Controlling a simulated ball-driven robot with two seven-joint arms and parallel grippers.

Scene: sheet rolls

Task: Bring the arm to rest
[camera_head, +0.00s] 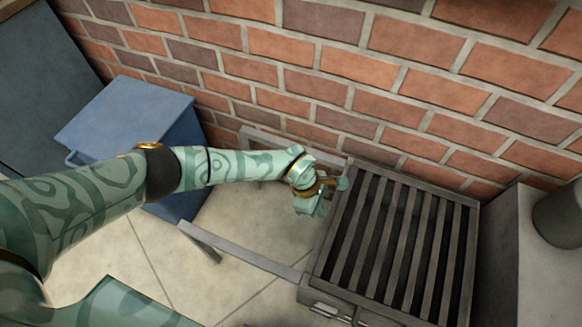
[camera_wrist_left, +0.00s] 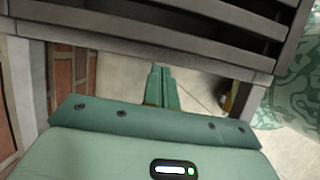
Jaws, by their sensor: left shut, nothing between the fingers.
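My left arm, green with a dark swirl pattern, reaches across the head view from the left. My left gripper (camera_head: 325,192) is at its end, beside the left edge of the grey slatted rack (camera_head: 405,235). In the left wrist view the gripper's fingers (camera_wrist_left: 162,88) are together with nothing between them, and the edge of the slatted rack (camera_wrist_left: 150,48) runs close beyond them. I cannot tell whether they touch it. My right gripper is not in view.
A blue box (camera_head: 125,112) with a handle stands behind my left arm. A grey open frame (camera_head: 240,252) extends left from the rack over the tiled floor. A brick wall (camera_head: 330,80) closes the back. A grey cylinder (camera_head: 558,215) stands on a pale surface at the right.

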